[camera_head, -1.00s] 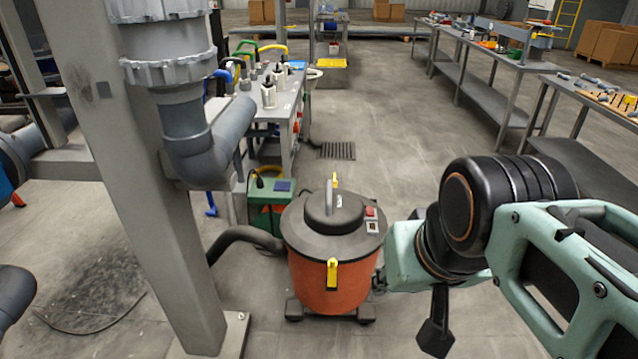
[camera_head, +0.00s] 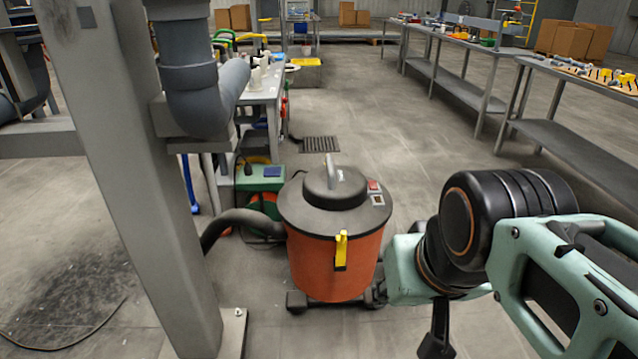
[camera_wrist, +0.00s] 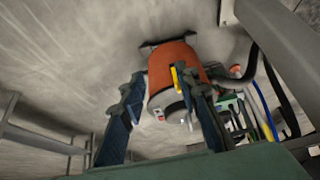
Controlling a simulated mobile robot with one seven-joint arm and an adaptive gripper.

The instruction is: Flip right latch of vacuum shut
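The vacuum is an orange drum (camera_head: 318,265) with a dark grey lid (camera_head: 330,205) and a grey top handle. A yellow latch (camera_head: 341,250) lies upright along the drum's near side, its top at the lid rim. No other latch shows in the head view. My gripper (camera_wrist: 162,80) is open and empty in the wrist view. The drum (camera_wrist: 172,58) appears upside down beyond the fingers, and the yellow latch (camera_wrist: 175,77) shows near the right finger, apparently untouched. In the head view my arm is right of the vacuum, with one dark finger partly visible at the bottom.
A grey post (camera_head: 130,180) and a dark hose (camera_head: 235,225) are left of the vacuum. A green box (camera_head: 262,180) stands behind it. Workbenches (camera_head: 450,75) line the right. Open floor lies between, with a drain grate (camera_head: 320,144).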

